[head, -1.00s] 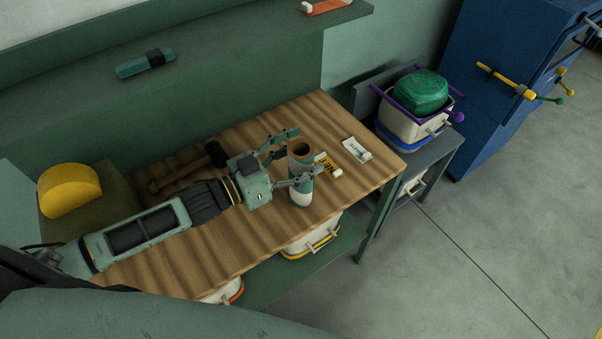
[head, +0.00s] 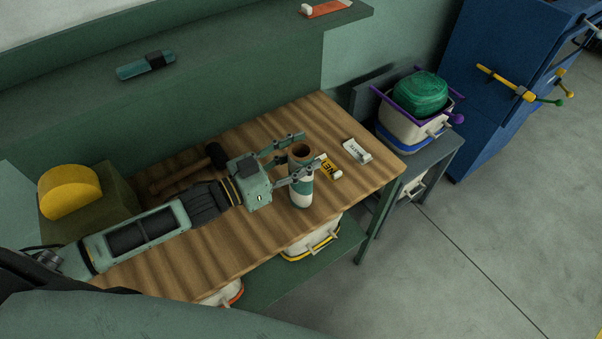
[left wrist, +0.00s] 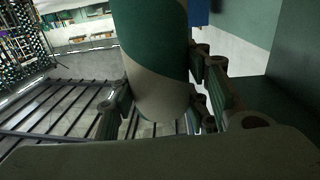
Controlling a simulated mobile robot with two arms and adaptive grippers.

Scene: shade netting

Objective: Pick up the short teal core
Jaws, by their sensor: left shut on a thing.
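The short teal core (head: 302,187) is an upright tube with an open brown top and teal and white bands. It stands near the front right part of the wooden bench. My left gripper (head: 303,154) is shut on it, with one finger on its far side and one on its near side. In the left wrist view the core (left wrist: 152,85) fills the space between the fingers. I cannot tell whether its base touches the bench. My right gripper is in neither view.
On the wooden bench (head: 225,262) lie a black-headed mallet (head: 216,154), a yellow tag (head: 330,169) and a white tag (head: 357,150). A yellow round thing (head: 68,190) is at the left. A teal item (head: 145,65) lies on the back ledge. A bin with green contents (head: 420,90) stands right.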

